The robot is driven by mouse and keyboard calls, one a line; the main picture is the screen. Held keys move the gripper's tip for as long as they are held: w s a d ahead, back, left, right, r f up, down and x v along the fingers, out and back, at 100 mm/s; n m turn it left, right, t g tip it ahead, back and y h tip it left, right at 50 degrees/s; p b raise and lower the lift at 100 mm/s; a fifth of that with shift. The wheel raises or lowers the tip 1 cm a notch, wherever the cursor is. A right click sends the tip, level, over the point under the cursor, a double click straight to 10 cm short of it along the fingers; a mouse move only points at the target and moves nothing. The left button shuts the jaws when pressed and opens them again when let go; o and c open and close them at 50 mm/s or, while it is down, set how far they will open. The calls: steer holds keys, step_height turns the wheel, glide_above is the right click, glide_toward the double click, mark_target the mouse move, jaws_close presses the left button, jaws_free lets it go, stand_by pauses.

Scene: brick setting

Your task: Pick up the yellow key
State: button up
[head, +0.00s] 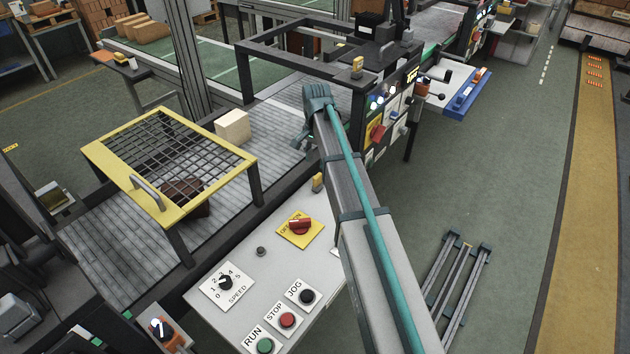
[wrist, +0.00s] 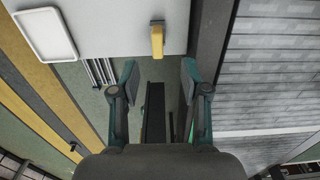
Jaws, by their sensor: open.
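The yellow key (wrist: 157,40) shows in the wrist view at the top centre, at the edge of a pale grey panel, with a small dark part at its upper end. In the head view a small yellow piece (head: 317,182), which looks like the same key, stands at the panel's far edge just left of my arm. My gripper (wrist: 158,75) is open, with its teal fingers apart and nothing between them. In the picture the key lies beyond the fingertips, in line with the gap. In the head view my gripper (head: 303,137) is partly hidden by my arm.
The control panel (head: 205,292) carries knobs, buttons and a red switch on a yellow plate (head: 299,228). A yellow-framed mesh guard (head: 125,175) stands over the conveyor (head: 110,235) at left. A black frame (head: 285,25) stands behind my gripper. Open floor (head: 490,160) lies right.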

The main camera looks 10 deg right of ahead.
mark_target(318, 176)
steer(key=shift+d+f+p, duration=0.2)
steer(key=shift+f+p, duration=1.4)
steer(key=shift+f, duration=3.05)
jaws_close()
